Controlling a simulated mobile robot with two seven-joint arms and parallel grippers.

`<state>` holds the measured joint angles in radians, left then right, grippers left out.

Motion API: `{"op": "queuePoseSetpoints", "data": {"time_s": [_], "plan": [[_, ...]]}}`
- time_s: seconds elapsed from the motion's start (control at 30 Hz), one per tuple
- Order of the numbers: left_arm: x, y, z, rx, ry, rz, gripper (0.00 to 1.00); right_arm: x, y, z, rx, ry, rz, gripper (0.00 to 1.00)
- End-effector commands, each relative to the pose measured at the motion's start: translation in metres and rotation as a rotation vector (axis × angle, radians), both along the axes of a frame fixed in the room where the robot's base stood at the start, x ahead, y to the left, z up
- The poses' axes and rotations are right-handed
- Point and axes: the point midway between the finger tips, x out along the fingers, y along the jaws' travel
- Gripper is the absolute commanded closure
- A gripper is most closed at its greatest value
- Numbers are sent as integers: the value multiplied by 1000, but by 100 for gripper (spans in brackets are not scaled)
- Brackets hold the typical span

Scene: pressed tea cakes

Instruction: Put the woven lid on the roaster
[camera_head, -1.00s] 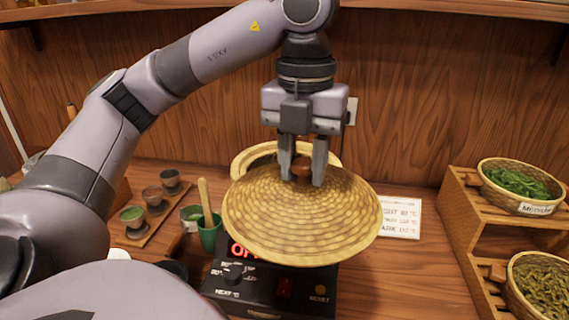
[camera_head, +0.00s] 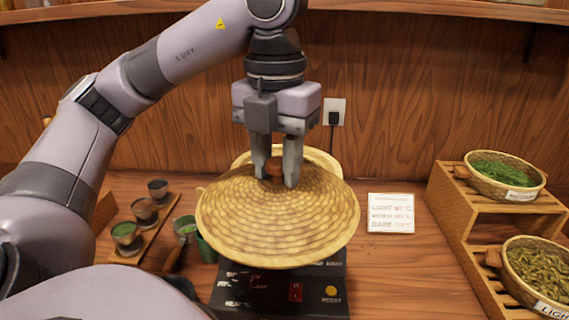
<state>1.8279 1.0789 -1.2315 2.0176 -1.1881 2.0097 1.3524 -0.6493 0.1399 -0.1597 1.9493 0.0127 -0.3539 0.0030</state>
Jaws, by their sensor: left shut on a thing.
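The woven lid (camera_head: 278,222) is a wide, shallow straw cone with a round brown knob (camera_head: 274,167) on top. My left gripper (camera_head: 276,178) points down and is shut on the knob. The lid is over the roaster (camera_head: 318,288), a black box with a red switch and a yellow button at its front. A pale woven rim (camera_head: 322,158) shows behind the lid. The lid hides most of the roaster's top, so I cannot tell whether it touches. My right gripper is not in view.
A wooden tray (camera_head: 150,236) with several small cups stands at left, beside a green cup (camera_head: 206,248). A temperature card (camera_head: 391,213) lies right of the roaster. A wooden rack (camera_head: 455,230) with baskets of tea leaves stands at far right. A socket (camera_head: 335,110) is on the back wall.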

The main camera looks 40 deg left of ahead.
Motion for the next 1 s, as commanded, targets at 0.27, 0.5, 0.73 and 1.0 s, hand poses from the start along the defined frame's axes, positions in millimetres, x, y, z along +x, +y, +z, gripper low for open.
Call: {"op": "queuePoseSetpoints", "data": {"time_s": [0.27, 0.5, 0.73, 1.0], "plan": [[41, 35, 2, -2, 4, 7, 100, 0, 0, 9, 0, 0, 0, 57], [81, 68, 1, -2, 2, 5, 100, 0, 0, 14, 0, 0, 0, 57], [113, 95, 1, -1, 3, 3, 100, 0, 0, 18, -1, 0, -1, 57], [135, 114, 1, 1, 1, 2, 100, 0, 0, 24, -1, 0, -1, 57]]}}
